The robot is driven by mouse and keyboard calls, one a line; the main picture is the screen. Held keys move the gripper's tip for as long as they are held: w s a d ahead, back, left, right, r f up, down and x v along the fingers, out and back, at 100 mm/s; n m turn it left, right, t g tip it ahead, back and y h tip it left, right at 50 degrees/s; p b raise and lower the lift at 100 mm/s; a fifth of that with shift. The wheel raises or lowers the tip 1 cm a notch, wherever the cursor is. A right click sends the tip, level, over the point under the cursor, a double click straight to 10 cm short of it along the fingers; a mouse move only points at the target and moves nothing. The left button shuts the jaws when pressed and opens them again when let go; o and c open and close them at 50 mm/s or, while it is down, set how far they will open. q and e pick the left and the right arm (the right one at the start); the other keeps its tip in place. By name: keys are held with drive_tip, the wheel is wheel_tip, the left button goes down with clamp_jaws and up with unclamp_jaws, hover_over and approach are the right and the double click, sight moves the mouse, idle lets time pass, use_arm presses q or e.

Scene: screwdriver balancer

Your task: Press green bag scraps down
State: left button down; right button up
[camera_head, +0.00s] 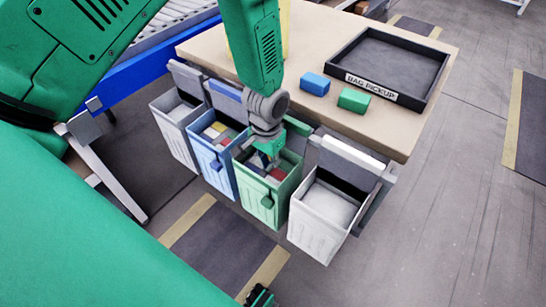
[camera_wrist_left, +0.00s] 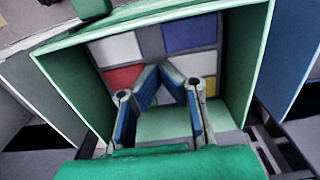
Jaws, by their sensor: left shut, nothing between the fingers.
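The green bin (camera_head: 262,194) hangs at the table's front edge, between the blue bin and the right-hand white bin. In the left wrist view the green bin (camera_wrist_left: 75,95) shows red, white, blue, yellow and grey pieces inside. A flat pale green piece (camera_wrist_left: 165,122) lies beneath the fingers. My left gripper (camera_wrist_left: 160,72) is shut and empty, its fingertips together, pointing into the bin over the pieces. In the head view my left gripper (camera_head: 268,155) is at the bin's mouth. I cannot tell whether the fingertips touch the pieces.
The blue bin (camera_head: 212,165) with mixed pieces and a white bin (camera_head: 175,135) stand left; another white bin (camera_head: 322,225) stands right. On the table (camera_head: 310,115) lie a blue block (camera_head: 314,84), a green block (camera_head: 354,100) and the black BAG PICKUP tray (camera_head: 345,64).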

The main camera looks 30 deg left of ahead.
use_arm(q)
drive_tip(key=shift+r+p, duration=0.5)
drive_tip(key=shift+r, duration=0.05)
wheel_tip(320, 180, up, 8)
drive_tip(key=p, duration=0.7)
drive_tip(key=shift+f, duration=0.15)
